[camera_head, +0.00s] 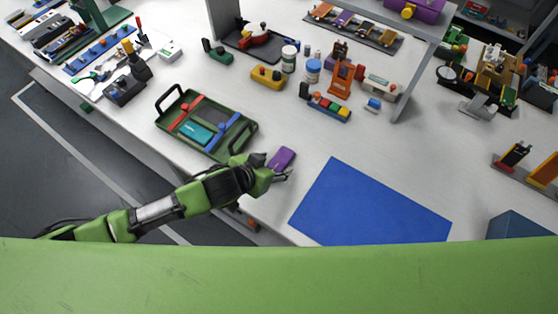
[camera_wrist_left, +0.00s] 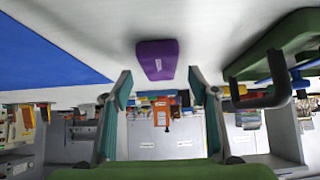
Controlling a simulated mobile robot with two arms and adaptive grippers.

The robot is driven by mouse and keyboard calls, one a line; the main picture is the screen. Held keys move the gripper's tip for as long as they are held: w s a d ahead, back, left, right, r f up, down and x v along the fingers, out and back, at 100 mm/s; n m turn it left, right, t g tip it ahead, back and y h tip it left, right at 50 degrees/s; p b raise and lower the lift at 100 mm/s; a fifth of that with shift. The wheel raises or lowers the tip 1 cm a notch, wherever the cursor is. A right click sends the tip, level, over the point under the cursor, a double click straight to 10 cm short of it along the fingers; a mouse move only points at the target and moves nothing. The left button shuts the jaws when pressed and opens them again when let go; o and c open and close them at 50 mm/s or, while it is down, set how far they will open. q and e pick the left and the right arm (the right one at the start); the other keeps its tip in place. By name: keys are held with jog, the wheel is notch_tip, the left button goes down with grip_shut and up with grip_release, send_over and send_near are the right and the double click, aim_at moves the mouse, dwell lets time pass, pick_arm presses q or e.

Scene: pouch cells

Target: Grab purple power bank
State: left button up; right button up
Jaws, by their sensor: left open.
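The purple power bank (camera_head: 281,159) lies flat on the white table in the head view, between the green tray and the blue mat. My left gripper (camera_head: 283,177) is close to its near side, with the fingertips at or just short of it; I cannot tell whether they touch. In the left wrist view the power bank (camera_wrist_left: 157,60) sits ahead of the two spread fingers, roughly centred between them. The left gripper (camera_wrist_left: 158,95) is open with nothing between its fingers. My right gripper is not in view.
A green tray (camera_head: 163,120) with a teal cell and red and blue bars stands left of the power bank; its handle (camera_wrist_left: 262,95) shows close to one finger in the wrist view. A blue mat (camera_head: 370,205) lies to the right. Several tools and boxes stand farther back.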

aim_at(279, 163)
pick_arm(q)
jog(key=shift+x, duration=1.2)
jog(key=c, duration=1.3)
jog(key=shift+r, duration=0.1)
